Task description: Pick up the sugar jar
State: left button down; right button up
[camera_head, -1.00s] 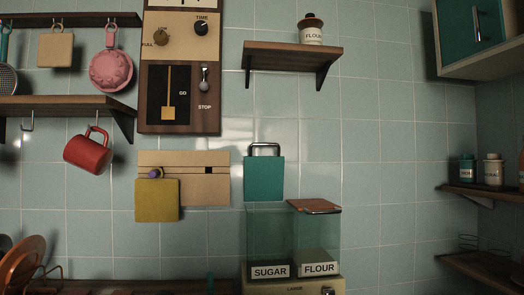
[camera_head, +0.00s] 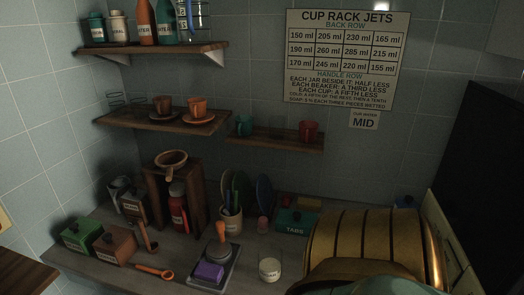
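No jar that I can clearly read as sugar shows now. A small white jar (camera_head: 269,268) with a dark label stands at the front of the counter (camera_head: 185,250); its label is too small to read surely. Two more jars, a teal one (camera_head: 97,27) and a white one (camera_head: 118,26), stand on the upper left shelf (camera_head: 150,48); their labels are also hard to read. Neither of my grippers is in view.
A large brass ribbed drum (camera_head: 365,245) fills the lower right.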

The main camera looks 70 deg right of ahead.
aim_at(270, 255)
jog(key=z, duration=2.15)
jog(key=k+l, duration=0.05)
